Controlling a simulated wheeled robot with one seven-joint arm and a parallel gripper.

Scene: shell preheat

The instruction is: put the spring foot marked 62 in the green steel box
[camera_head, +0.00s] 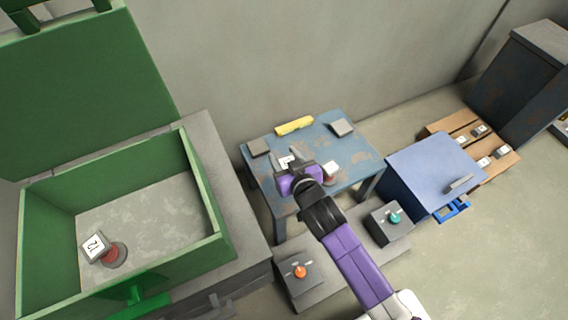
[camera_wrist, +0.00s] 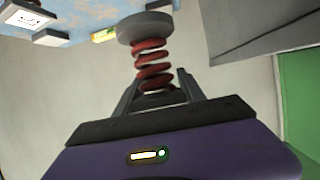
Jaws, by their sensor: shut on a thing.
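My gripper (camera_head: 284,160) is above the left part of the blue table (camera_head: 355,160), its fingers shut on a spring foot (camera_head: 287,162). In the wrist view this spring foot (camera_wrist: 152,60) shows a red coil and a round grey end, held between the fingers (camera_wrist: 158,92). Its white label faces up in the head view, too small to read. The green steel box (camera_head: 205,180) stands open at the left, its lid raised. Another spring foot (camera_head: 93,246), with a label that looks like 12, is inside it. A third labelled one (camera_head: 331,168) is on the table, partly hidden by my gripper.
The grey bench edge and box wall stand between table and box floor. Knob boxes (camera_head: 300,272) (camera_head: 394,218) are in front. Labelled pieces lie on a wooden pallet (camera_head: 440,128).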

